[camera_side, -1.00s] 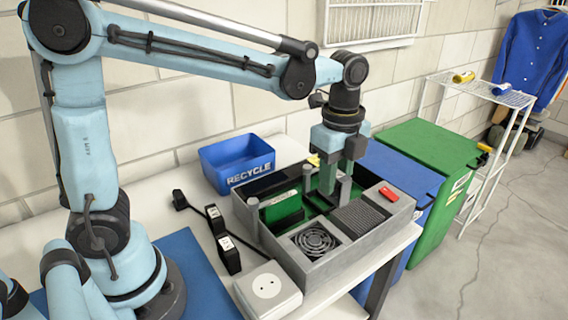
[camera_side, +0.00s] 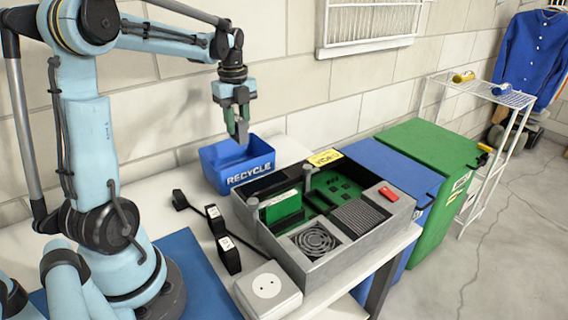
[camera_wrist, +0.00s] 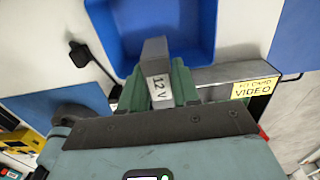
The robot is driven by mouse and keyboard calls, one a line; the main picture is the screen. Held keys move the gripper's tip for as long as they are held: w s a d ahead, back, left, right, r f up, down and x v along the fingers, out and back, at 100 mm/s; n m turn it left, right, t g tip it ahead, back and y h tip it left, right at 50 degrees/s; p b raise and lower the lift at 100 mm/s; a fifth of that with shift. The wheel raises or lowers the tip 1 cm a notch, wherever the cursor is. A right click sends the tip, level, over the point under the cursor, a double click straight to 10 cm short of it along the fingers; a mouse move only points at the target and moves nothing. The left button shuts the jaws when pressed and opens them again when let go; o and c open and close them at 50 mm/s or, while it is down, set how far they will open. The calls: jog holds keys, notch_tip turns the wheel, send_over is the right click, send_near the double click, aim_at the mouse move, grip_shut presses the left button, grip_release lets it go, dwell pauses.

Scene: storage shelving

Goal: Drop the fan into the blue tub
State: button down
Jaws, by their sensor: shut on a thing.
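My gripper (camera_side: 238,122) is shut on a grey part labelled 12 V (camera_wrist: 155,52), which sticks out beyond the green fingers. Only its narrow end shows in the wrist view, so I cannot tell from its shape whether it is the fan. In the side view it hangs over the blue tub (camera_side: 250,176), which is marked RECYCLE; its lower end is close to the opening. The tub also shows in the wrist view (camera_wrist: 102,35), beyond the part. A round fan grille (camera_side: 314,240) sits in the front corner of the open grey case.
The open grey case (camera_side: 346,252) with a green board stands right of the tub. Black plugs (camera_side: 228,254) and a white socket box (camera_side: 268,290) lie in front. A yellow VIDEO label (camera_side: 325,158) is at the case's back. Blue and green bins stand farther right.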

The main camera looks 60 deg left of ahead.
aim_at(238, 141)
jog(key=shift+a+f, duration=0.1)
jog(key=shift+f, duration=2.9)
jog(key=c, duration=0.8)
grip_release()
jog(key=shift+o, duration=0.2)
notch_tip(238, 141, up, 12)
jog(key=shift+r, duration=0.1)
jog(key=s+d+f+n+t, duration=0.2)
jog(key=d+f+n+t, duration=0.1)
jog(key=d+n, duration=0.6)
jog(key=s+d+f+n+t, duration=0.2)
jog(key=d+n, duration=0.7)
jog(key=d, duration=0.5)
jog(key=shift+d+f+t, duration=0.15)
jog(key=shift+f+t, duration=0.75)
jog(key=shift+t, duration=0.2)
